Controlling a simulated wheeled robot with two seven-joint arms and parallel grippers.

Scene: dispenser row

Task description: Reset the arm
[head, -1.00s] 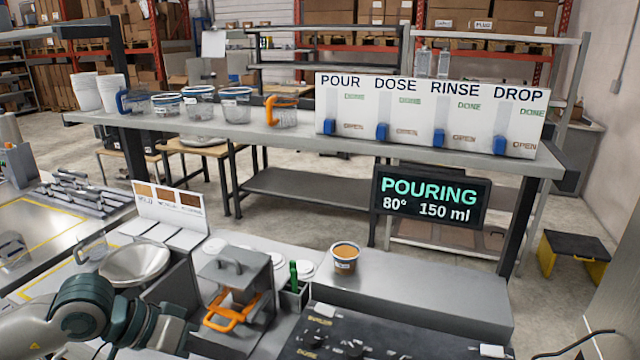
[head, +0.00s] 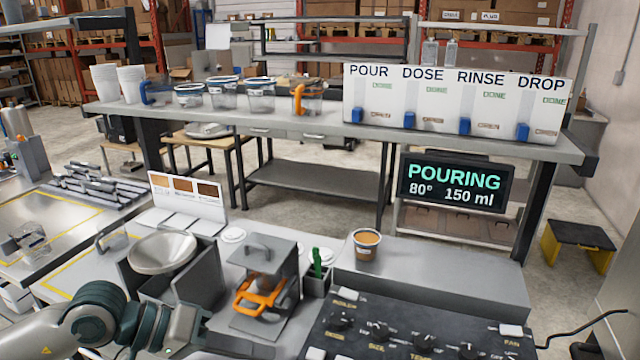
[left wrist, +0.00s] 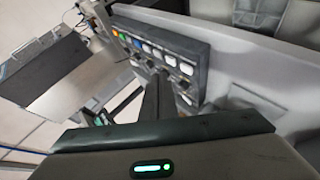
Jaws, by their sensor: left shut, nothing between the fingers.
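My left arm comes in at the bottom left of the head view. My right gripper is not in view.
An orange-handled holder (head: 262,290) and a cup of brown contents (head: 367,245) stand right of the bowl. A black control panel (head: 420,335) lies in front. The display (head: 455,185) reads POURING, 80°, 150 ml. Cups and dispensers (head: 455,100) line the back shelf.

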